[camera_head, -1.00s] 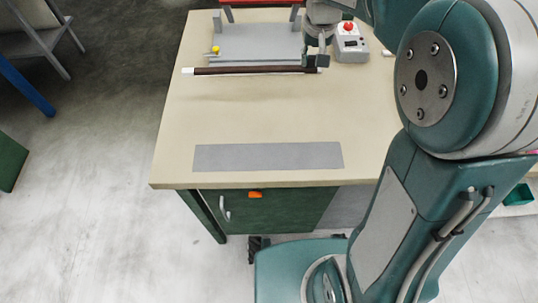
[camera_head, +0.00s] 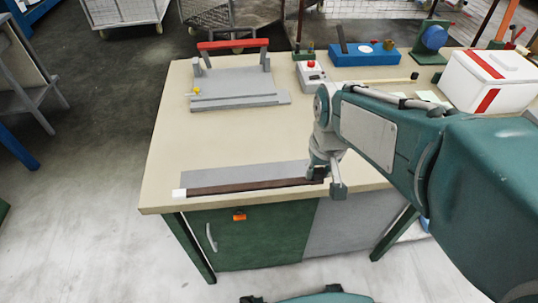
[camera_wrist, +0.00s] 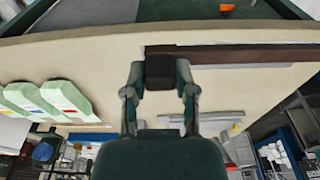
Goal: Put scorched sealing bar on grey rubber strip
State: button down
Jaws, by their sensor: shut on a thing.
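The scorched sealing bar (camera_head: 250,187) is dark brown with a white left end. My gripper (camera_head: 327,177) is shut on its right end. In the head view the bar lies along the near edge of the grey rubber strip (camera_head: 235,173), roughly parallel to it, and hides part of it. I cannot tell whether the bar touches the strip or hangs just above it. In the wrist view the bar (camera_wrist: 250,54) runs right from the black end block between my gripper's fingers (camera_wrist: 160,75), close to the table edge.
The press (camera_head: 230,85) with its red handle stands at the back left of the table (camera_head: 180,135). A grey box with a red button (camera_head: 310,72) is beside it. A blue block (camera_head: 365,53) and a white and red box (camera_head: 495,80) are at the back right. The table's middle is clear.

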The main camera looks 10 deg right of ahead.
jog(key=w+f, duration=0.4)
jog(key=w, duration=0.4)
send_over(299, 169)
jog(key=f, duration=0.5)
jog(key=shift+s, duration=0.35)
notch_tip(299, 169, down, 4)
jog(key=shift+w+r, duration=0.15)
jog(key=shift+r, duration=0.1)
jog(key=shift+c, duration=2)
grip_release()
